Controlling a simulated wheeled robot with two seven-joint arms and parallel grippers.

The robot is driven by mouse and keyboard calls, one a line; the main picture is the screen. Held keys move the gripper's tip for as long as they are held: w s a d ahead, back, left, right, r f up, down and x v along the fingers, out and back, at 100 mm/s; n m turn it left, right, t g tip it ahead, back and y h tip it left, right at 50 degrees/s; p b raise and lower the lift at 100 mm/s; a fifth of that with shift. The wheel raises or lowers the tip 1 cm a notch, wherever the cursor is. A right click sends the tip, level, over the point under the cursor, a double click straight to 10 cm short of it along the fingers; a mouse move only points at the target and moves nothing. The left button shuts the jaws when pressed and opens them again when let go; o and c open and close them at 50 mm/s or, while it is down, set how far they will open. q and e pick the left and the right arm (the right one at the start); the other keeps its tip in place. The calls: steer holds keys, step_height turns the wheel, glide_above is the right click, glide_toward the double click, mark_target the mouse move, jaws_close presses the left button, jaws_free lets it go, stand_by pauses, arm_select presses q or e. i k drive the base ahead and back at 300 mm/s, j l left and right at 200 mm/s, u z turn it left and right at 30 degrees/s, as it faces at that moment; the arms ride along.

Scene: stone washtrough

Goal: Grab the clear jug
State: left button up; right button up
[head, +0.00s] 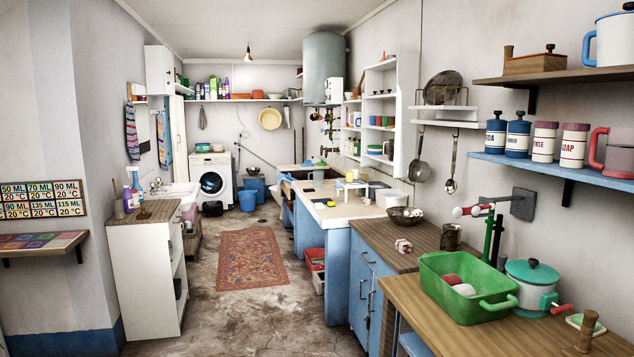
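A jug-like vessel with a reddish handle (616,152) stands at the right end of the blue wall shelf, cut by the picture's right edge. A pale jug with a blue handle (615,40) stands on the upper wooden shelf at the top right, also cut by the edge. Neither of my grippers is in view.
A wooden counter (405,290) at the lower right holds a green basin (462,300) and a white pot with a green lid (532,285). Labelled canisters stand along the blue shelf (560,172). A white cabinet (145,265) stands left. The floor between, with a rug (250,260), is open.

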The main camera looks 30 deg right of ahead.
mark_target(318, 176)
steer(key=i+z, duration=0.4)
steer(key=i, duration=5.7)
steer(key=i+z, duration=0.35)
steer(key=i+j+z, duration=0.2)
steer(key=i+z, duration=0.2)
steer(key=i+j+z, duration=0.55)
steer(key=z, duration=0.2)
steer(key=i+j+z, duration=0.6)
steer(key=j+z, duration=0.15)
steer(key=i+j+z, duration=0.1)
steer(key=i+j, duration=0.05)
steer(key=j, duration=0.1)
